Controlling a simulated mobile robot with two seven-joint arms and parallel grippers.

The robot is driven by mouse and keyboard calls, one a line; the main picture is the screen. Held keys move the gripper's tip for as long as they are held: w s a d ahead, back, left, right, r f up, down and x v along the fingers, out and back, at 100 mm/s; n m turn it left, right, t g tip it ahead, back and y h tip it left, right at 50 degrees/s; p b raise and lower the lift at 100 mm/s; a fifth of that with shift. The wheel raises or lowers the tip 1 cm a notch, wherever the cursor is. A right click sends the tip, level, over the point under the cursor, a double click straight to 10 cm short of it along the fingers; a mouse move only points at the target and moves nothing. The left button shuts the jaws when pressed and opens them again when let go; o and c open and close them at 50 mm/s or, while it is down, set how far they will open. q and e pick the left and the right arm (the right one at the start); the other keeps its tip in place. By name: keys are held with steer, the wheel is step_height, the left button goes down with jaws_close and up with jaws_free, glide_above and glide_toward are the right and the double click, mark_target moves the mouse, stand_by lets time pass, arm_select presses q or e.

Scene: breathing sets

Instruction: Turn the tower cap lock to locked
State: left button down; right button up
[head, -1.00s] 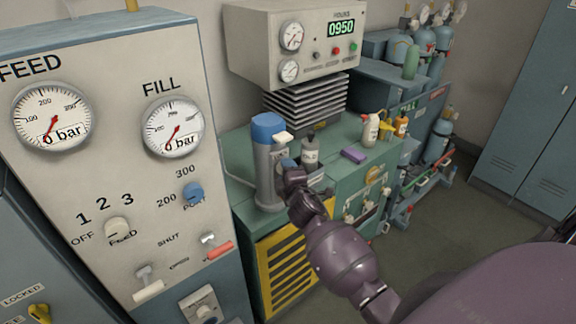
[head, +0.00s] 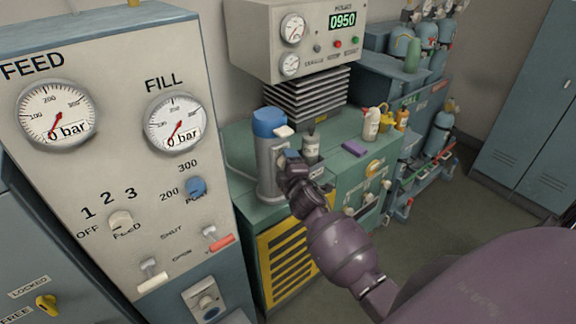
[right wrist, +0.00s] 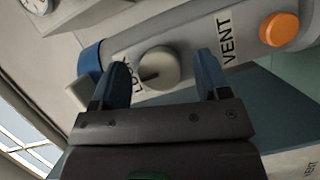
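The tower is a grey cylinder (head: 268,172) with a blue cap (head: 269,123), upright on the green cabinet. In the right wrist view the tower lies slanted, with its blue cap (right wrist: 91,63) at the left. A round cream knob (right wrist: 160,66) with a dark pointer line sits on its side, by a partly hidden label starting "LOC". My right gripper (right wrist: 164,66) is open, its two blue fingers on either side of the knob; contact cannot be told. In the head view this gripper (head: 291,157) is at the tower's right side and hides the knob. My left gripper is not in view.
An orange button (right wrist: 280,29) sits beside the "VENT" label. A grey bottle (head: 311,148) stands close right of the tower. The gauge panel (head: 128,185) stands at the left, with a yellow LOCKED/FREE knob (head: 46,303) lower left. Open floor lies at the right.

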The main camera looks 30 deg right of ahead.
steer(key=f+v, duration=0.1)
steer(key=v, duration=0.9)
steer(key=shift+s+r, duration=0.4)
steer(key=shift+r, duration=0.1)
steer(key=shift+a, duration=0.15)
steer(key=s+a+f+m+g+y, duration=0.2)
steer(key=s+a+f+m, duration=0.1)
steer(key=s+f+m, duration=0.2)
steer(key=s+a+f+m+g+y, duration=0.2)
steer(key=s+f+m, duration=0.4)
steer(key=s+f, duration=0.4)
steer(key=s+a+y, duration=0.1)
steer(key=s, duration=0.2)
steer(key=shift+s+a, duration=0.4)
steer(key=shift+f, duration=0.1)
